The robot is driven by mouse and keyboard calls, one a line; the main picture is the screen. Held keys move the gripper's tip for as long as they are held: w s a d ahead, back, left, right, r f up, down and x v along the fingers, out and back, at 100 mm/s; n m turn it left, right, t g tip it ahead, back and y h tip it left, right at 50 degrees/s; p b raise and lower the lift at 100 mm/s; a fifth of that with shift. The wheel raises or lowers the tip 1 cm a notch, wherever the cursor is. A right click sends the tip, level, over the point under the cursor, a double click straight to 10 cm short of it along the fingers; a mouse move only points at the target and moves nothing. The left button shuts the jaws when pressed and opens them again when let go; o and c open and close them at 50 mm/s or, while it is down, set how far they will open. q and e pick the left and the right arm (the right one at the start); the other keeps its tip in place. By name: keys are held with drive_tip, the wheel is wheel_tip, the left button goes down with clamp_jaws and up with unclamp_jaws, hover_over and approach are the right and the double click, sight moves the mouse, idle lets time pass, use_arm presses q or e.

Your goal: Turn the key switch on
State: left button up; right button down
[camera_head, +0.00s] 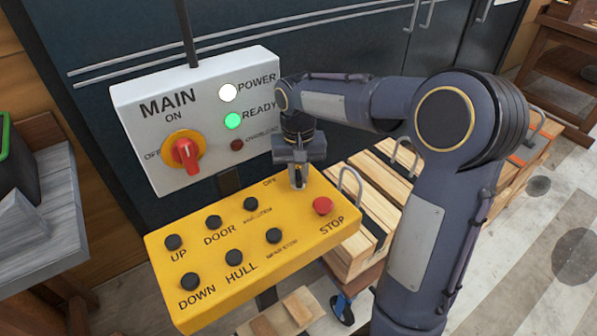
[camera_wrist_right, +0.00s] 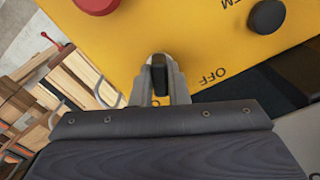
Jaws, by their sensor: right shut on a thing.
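A yellow control box (camera_head: 200,262) carries several black buttons, a red STOP button (camera_head: 323,206) and an OFF label near its back edge. My right gripper (camera_head: 298,184) points down at the back right of the box, beside the OFF label. In the right wrist view the gripper (camera_wrist_right: 160,80) is shut on a small dark key switch (camera_wrist_right: 159,75) standing on the yellow face. The key switch is mostly hidden in the head view, and its exact angle is hard to tell. My left gripper is not in view.
A grey MAIN panel (camera_head: 208,95) stands behind the box, with a red rotary switch (camera_head: 186,155), a lit white POWER lamp (camera_head: 228,92) and a lit green READY lamp (camera_head: 233,121). Wooden crates (camera_head: 345,245) lie to the right. A grey workbench (camera_head: 40,210) is at left.

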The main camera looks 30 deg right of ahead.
sight(298, 174)
drive_tip(key=shift+m, duration=0.4)
drive_tip(key=c, duration=1.4)
unclamp_jaws()
wheel_tip(298, 174, up, 8)
drive_tip(key=shift+f, duration=0.1)
